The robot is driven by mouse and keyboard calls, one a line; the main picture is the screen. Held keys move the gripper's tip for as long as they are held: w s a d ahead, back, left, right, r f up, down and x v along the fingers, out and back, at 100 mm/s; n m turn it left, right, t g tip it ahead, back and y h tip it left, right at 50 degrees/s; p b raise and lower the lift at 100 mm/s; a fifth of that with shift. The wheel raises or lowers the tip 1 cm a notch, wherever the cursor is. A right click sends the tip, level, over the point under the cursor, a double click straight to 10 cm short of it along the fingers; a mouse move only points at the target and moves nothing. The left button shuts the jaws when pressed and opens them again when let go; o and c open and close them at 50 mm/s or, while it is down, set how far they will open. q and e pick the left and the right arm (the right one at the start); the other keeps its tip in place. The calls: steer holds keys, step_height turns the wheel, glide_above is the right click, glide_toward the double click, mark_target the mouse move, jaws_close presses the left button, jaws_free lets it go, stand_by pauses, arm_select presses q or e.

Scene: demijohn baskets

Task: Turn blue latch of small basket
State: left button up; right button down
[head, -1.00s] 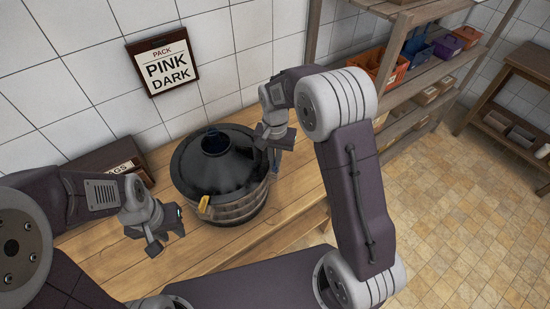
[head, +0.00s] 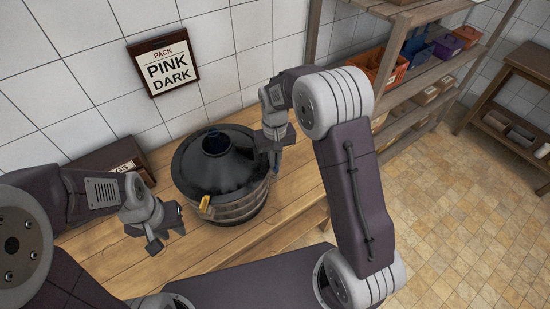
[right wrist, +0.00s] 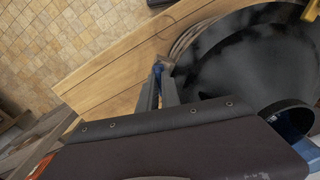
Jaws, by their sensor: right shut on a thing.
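The small basket (head: 243,208) is a round wooden-slatted tub with a wide black cover, standing upright on the wooden bench. A yellow latch (head: 204,203) sits on its front rim. The blue latch (right wrist: 158,69) shows as a small blue piece at the basket's rim in the right wrist view; in the head view my right gripper hides it. My right gripper (head: 273,164) is at the basket's right side, its fingers (right wrist: 160,82) shut on the blue latch. My left gripper (head: 166,238) is open and empty, in front and left of the basket, apart from it.
A sign reading "PACK PINK DARK" (head: 163,65) hangs on the tiled wall. A dark box with a label (head: 105,160) stands at the bench's back left. Shelves with coloured bins (head: 385,68) stand at the right. The bench (head: 305,185) is clear right of the basket.

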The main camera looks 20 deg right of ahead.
steer(key=n, duration=0.5)
steer(key=shift+w+a+r+n+p, duration=0.1)
steer(key=shift+n+p, duration=0.2)
steer(key=n, duration=0.5)
steer(key=shift+n, duration=0.4)
steer(key=c, duration=1.6)
jaws_free()
steer(key=shift+o, duration=0.2)
step_height(320, 180, up, 9)
steer(key=b, duration=0.2)
